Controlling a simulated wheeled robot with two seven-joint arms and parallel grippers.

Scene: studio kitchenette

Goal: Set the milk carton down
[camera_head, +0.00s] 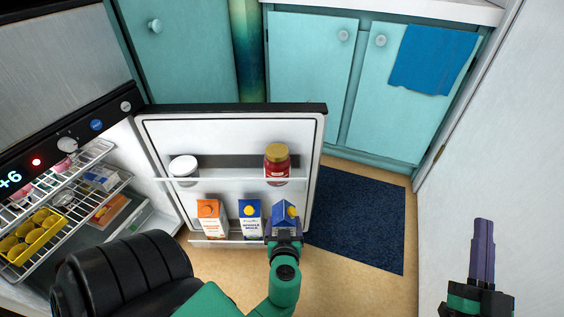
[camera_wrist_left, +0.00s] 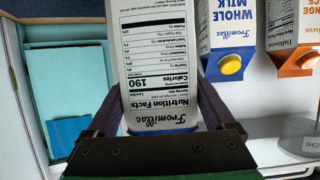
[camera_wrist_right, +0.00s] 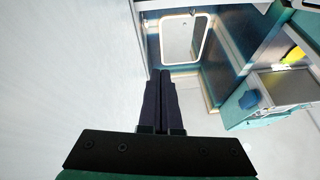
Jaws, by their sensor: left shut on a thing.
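The milk carton (camera_head: 286,213), with a blue top, is at the right end of the open fridge door's lower shelf (camera_head: 225,238). In the left wrist view the carton (camera_wrist_left: 165,60) shows its nutrition panel and stands between the fingers. My left gripper (camera_head: 285,234) is shut on it from the front. Whether its base touches the shelf is hidden. A second blue and white milk carton (camera_head: 250,218) stands just left of it, a small gap apart. My right gripper (camera_head: 483,240) is shut and empty, off to the right; its fingers (camera_wrist_right: 161,92) meet in the right wrist view.
An orange juice carton (camera_head: 210,218) stands farther left on the same shelf. A red jar (camera_head: 277,166) and a white-lidded jar (camera_head: 184,169) are on the door shelf above. The fridge interior is at left. A blue mat (camera_head: 360,220) lies on clear floor.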

